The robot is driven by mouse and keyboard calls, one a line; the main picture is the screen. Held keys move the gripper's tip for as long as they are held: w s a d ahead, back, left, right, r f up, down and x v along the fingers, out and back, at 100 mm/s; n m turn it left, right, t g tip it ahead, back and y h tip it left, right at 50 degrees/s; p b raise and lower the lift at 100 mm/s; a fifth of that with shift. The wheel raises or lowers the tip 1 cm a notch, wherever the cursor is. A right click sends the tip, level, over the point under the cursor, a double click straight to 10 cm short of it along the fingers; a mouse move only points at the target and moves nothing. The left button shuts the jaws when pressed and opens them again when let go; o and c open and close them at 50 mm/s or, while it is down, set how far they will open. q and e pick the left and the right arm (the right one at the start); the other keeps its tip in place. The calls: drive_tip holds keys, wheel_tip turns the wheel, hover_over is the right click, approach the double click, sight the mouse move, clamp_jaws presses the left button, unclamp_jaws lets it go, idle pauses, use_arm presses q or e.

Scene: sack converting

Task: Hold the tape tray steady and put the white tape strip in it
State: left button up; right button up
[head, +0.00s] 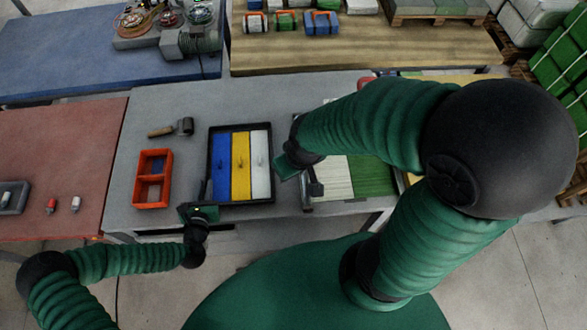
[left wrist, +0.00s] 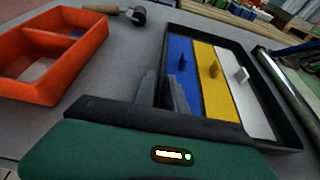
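The black tape tray (head: 212,142) lies on the grey table with blue (head: 221,168), yellow (head: 241,165) and white (head: 261,165) strips side by side, each with a small upright grip. The white tape strip lies in the right-hand slot, and it also shows in the left wrist view (left wrist: 247,100). My left gripper (left wrist: 163,88) has its fingers close together on either side of the tray's left wall, near the front corner. My right gripper (head: 287,168) is just right of the tray, apart from the white strip's grip. Its fingertips are not clear.
An orange two-part bin (head: 152,178) stands left of the tray, with a dark-headed roller tool (head: 184,126) behind it. A white and green slatted area (head: 340,178) lies right of my right gripper. Grey table shows bare behind the tray.

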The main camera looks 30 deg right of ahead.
use_arm(q)
drive_tip(key=shift+o, duration=1)
drive_tip(key=v, duration=1.2)
drive_tip(key=s+a+f+m+g+y+b, duration=0.25)
drive_tip(key=a+m+g, duration=0.55)
drive_tip(key=m, duration=1.1)
drive_tip(key=s+a+r+m+y, duration=0.1)
drive_tip(key=s+a+r+m, duration=0.1)
drive_tip(key=r+m, duration=0.4)
drive_tip(key=s+a+r+m+g+y, duration=0.1)
drive_tip(key=s+a+r+m+y, duration=0.1)
drive_tip(key=r+m, duration=0.3)
wheel_tip(320, 180, up, 4)
drive_tip(key=shift+s+a+f+m+g+b, duration=0.3)
drive_tip(key=shift+s+a+m+b, duration=0.1)
drive_tip(key=shift+s+a, duration=0.25)
